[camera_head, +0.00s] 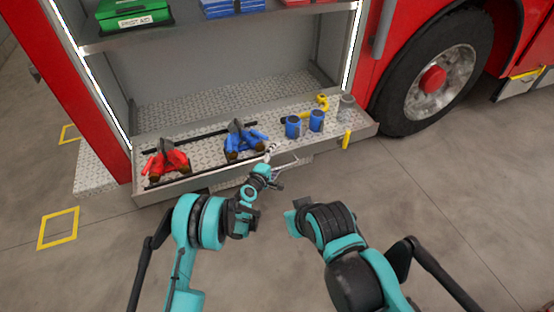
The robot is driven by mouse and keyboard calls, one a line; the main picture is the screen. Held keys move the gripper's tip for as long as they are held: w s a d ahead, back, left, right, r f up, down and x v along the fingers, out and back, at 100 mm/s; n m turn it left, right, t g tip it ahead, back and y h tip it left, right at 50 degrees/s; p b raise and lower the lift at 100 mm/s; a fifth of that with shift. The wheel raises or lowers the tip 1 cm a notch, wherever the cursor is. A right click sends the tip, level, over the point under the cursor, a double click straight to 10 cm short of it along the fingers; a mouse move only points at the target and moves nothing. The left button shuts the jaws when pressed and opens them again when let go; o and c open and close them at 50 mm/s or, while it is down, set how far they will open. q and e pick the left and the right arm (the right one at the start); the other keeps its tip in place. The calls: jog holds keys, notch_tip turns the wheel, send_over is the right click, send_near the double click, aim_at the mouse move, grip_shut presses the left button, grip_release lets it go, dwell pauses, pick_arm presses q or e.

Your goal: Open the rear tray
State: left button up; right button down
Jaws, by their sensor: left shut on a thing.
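The rear tray (205,180) is a metal, tread-plate drawer at the bottom of the red truck's open compartment. It juts out over the floor past the compartment's front. A thin pale handle (291,162) shows at the middle of its front edge. My left gripper (276,172) is at this handle and shut on it; the fingers are small in the view and partly hidden by the wrist. My right arm is bent at the lower middle, apart from the tray, and its fingers do not show.
On the tray are a red tool (167,160), a blue tool (243,140), blue cylinders (293,127), a grey cylinder (346,106) and a yellow piece (323,102). A wheel (432,82) stands right of it. Floor in front is clear, with a yellow-marked square (58,228) at left.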

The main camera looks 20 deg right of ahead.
pick_arm(q)
notch_tip(320, 180, up, 2)
jog(key=shift+s+a, duration=0.15)
jog(key=shift+s+a+f, duration=0.1)
jog(key=shift+s+a, duration=0.6)
jog(key=shift+s+a+r, duration=0.95)
jog(key=shift+s+r, duration=0.25)
jog(key=shift+s, duration=0.05)
jog(key=c, duration=0.7)
jog(key=shift+s+a+f, duration=0.3)
jog(key=shift+a+f, duration=0.05)
jog(key=shift+f, duration=0.1)
jog(key=c, duration=0.3)
jog(key=shift+s+v, duration=0.2)
jog(key=shift+v, duration=1.75)
pick_arm(e)
jog(key=shift+s+a+r, duration=0.2)
jog(key=shift+s+r, duration=0.1)
jog(key=shift+s, duration=0.2)
jog(key=shift+s+a+r, duration=0.2)
jog(key=shift+s+r, duration=0.05)
jog(key=shift+s, duration=0.25)
pick_arm(q)
jog(key=shift+d+f, duration=0.15)
jog(key=shift+d, duration=0.05)
